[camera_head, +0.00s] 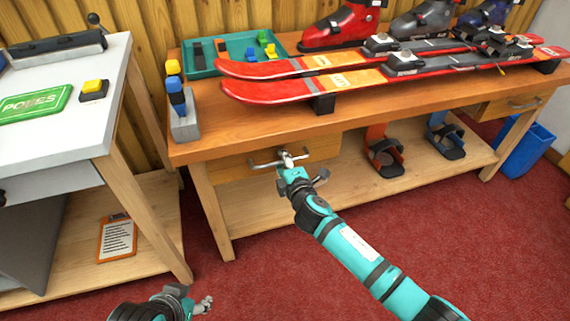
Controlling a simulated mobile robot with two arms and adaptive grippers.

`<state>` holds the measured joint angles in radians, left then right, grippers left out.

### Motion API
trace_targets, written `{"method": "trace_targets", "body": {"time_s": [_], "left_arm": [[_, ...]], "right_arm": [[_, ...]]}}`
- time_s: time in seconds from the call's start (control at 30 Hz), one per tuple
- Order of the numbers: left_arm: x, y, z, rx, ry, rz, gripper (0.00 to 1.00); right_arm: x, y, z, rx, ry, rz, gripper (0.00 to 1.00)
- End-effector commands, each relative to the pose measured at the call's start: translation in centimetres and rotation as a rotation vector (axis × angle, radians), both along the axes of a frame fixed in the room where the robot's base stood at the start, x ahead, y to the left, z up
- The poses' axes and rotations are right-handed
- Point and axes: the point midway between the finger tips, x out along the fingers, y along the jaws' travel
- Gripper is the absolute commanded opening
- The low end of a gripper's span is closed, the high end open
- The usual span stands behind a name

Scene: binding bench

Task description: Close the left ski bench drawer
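The left ski bench drawer (232,166) is a light wooden front with a metal bar handle (262,164), under the left part of the orange-brown bench top (200,151). Its front looks close to the bench frame; I cannot tell whether a small gap is left. My arm hides part of the drawer, and the finger opening is unclear. My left gripper (206,304) is low at the bottom edge, away from the bench, its fingers small and partly hidden.
Red skis (290,88), boots (337,28) and a teal tray (200,62) are on the bench. A right drawer (500,108) has its own handle. A grey-white table (60,140) stands left. Red carpet lies free in front.

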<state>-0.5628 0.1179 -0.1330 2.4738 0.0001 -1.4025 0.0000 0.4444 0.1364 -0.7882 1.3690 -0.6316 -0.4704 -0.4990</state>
Motion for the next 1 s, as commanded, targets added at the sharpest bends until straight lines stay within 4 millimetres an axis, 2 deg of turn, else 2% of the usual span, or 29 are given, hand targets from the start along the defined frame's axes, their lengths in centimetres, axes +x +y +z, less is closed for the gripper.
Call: {"method": "trace_targets", "body": {"time_s": [0.3,0.43,0.57,0.8,1.0], "left_arm": [[-0.1,0.0,0.0,0.002,0.003,0.000,0.40],[-0.1,0.0,0.0,0.002,0.004,0.000,0.40],[-0.1,0.0,0.0,0.002,0.004,0.000,0.40],[-0.1,0.0,0.0,0.001,0.003,0.001,0.40],[-0.1,0.0,0.0,0.001,0.003,0.001,0.40]], "right_arm": [[-0.1,0.0,0.0,-0.001,0.000,0.000,0.34],[-0.9,-0.3,0.1,-0.001,0.001,0.000,0.34],[-2.9,-1.0,0.4,0.000,0.002,0.002,0.34],[-7.8,-2.5,1.5,0.000,0.002,0.001,0.34],[-10.4,-3.4,2.1,-0.001,0.002,0.000,0.34]]}}
